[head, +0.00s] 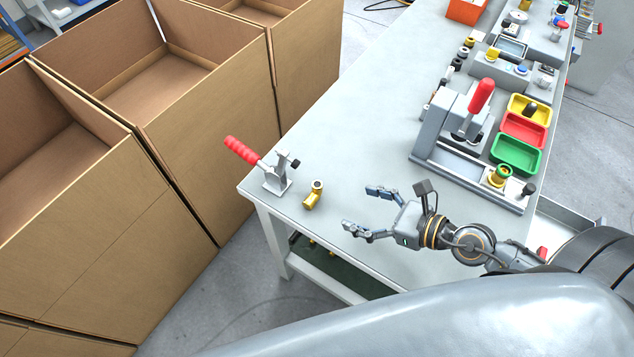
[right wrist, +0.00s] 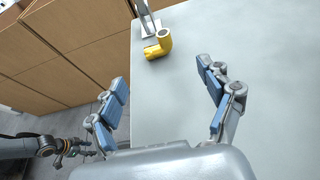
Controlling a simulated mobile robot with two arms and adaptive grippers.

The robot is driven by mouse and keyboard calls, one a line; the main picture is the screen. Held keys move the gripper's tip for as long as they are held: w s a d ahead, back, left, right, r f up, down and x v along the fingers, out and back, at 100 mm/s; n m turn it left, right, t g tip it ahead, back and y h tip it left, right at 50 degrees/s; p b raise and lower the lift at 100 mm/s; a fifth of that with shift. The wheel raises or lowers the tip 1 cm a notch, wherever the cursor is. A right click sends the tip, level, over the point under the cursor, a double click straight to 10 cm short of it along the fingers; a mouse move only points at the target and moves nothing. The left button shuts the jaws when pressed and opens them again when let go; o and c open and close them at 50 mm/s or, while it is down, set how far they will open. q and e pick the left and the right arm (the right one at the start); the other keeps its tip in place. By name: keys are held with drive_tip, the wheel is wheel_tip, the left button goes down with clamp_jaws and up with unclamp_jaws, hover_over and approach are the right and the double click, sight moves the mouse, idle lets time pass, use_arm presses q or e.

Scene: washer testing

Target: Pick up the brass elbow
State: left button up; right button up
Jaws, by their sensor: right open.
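The brass elbow (head: 313,195) lies on the grey table near its left front corner, beside a toggle clamp with a red handle. It also shows in the right wrist view as a yellow bent tube (right wrist: 158,45), beyond the fingertips. My right gripper (head: 358,208) is open and empty, to the right of the elbow, with its fingers pointing left toward it. In the right wrist view its two blue-padded fingers (right wrist: 163,75) are spread wide. My left gripper (right wrist: 77,147) shows small at the lower left of the right wrist view, off the table; its jaw state is unclear.
The toggle clamp (head: 276,176) stands just left of the elbow. A press fixture (head: 455,125) and green (head: 516,153), red and yellow trays are at the right. Open cardboard boxes (head: 110,190) stand left of the table (head: 345,130). The table's middle is clear.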

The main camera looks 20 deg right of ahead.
sight(311, 193)
drive_tip(key=shift+w+a+f, duration=0.15)
drive_tip(key=shift+w+a, duration=0.15)
drive_tip(key=p+x, duration=0.1)
drive_tip(key=x, duration=0.5)
drive_tip(key=shift+w+a+f+p, duration=0.2)
drive_tip(key=shift+w+a+p, duration=0.05)
drive_tip(key=shift+p, duration=0.1)
drive_tip(key=shift+w+a+f, duration=0.2)
drive_tip(key=shift+w+a, duration=0.1)
drive_tip(key=x, duration=0.5)
drive_tip(key=shift+f+p, duration=0.1)
drive_tip(key=shift+p, duration=0.25)
drive_tip(key=shift+s, duration=0.1)
drive_tip(key=shift+c, duration=0.7)
drive_tip(key=c, duration=1.2)
use_arm(q)
drive_tip(key=shift+s+a+r, duration=0.2)
drive_tip(key=shift+s+r, duration=0.05)
drive_tip(key=shift+r, duration=0.4)
drive_tip(key=shift+s+a+r, duration=0.15)
drive_tip(key=shift+s+r, duration=0.1)
drive_tip(key=shift+r, duration=0.35)
